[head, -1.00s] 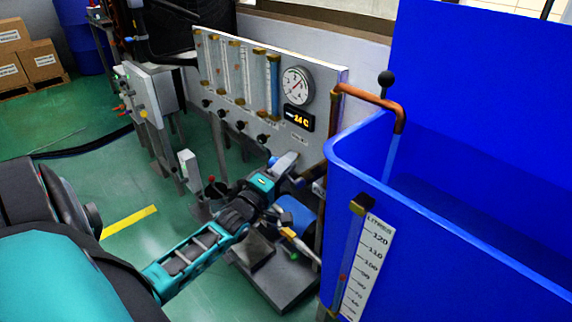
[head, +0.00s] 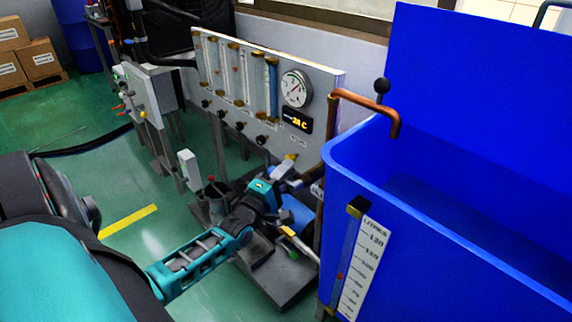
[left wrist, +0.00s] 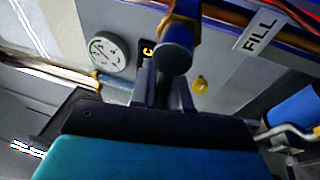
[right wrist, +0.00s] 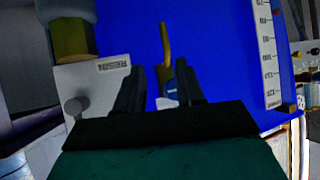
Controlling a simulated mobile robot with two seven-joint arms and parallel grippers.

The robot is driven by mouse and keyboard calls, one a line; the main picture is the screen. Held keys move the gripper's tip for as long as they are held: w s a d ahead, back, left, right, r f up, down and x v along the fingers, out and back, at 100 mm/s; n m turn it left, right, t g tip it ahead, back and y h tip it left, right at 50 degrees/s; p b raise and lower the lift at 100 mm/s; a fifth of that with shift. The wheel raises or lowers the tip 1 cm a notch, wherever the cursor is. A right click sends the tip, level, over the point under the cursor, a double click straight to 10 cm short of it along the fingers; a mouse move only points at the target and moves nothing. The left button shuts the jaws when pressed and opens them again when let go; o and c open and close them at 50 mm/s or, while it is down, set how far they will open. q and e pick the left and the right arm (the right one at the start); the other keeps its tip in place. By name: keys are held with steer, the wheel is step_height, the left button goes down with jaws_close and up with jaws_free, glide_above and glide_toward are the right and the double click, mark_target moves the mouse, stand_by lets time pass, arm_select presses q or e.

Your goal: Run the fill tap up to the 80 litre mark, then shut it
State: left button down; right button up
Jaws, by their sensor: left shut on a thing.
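In the left wrist view my left gripper (left wrist: 168,88) is shut on the blue handle of the fill tap (left wrist: 174,58), beside the FILL label (left wrist: 259,31). In the head view this gripper (head: 284,180) is low at the panel's right end, partly hiding the tap. The copper spout (head: 365,100) hangs over the blue tank (head: 440,245), with no stream visible below it. The sight tube (head: 349,250) has a red marker near the 80 to 90 marks of the litre scale (head: 362,270); the exact reading is unclear. My right gripper (right wrist: 160,88) is open and empty.
The grey panel (head: 325,100) carries flow tubes, a round gauge (head: 296,88) and a display (head: 299,120). A pump unit (head: 298,212) stands under my left gripper. Green floor is open at left, with boxes (head: 40,58) at the back.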

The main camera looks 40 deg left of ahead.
arm_select(q)
steer(key=shift+a+n, duration=0.3)
steer(key=shift+a, duration=0.15)
steer(key=c, duration=1.2)
jaws_free()
steer(key=shift+s+f, duration=0.1)
steer(key=p+v, duration=0.1)
steer(key=v, duration=1.2)
steer(key=shift+d+p, duration=0.1)
steer(key=shift+p, duration=0.2)
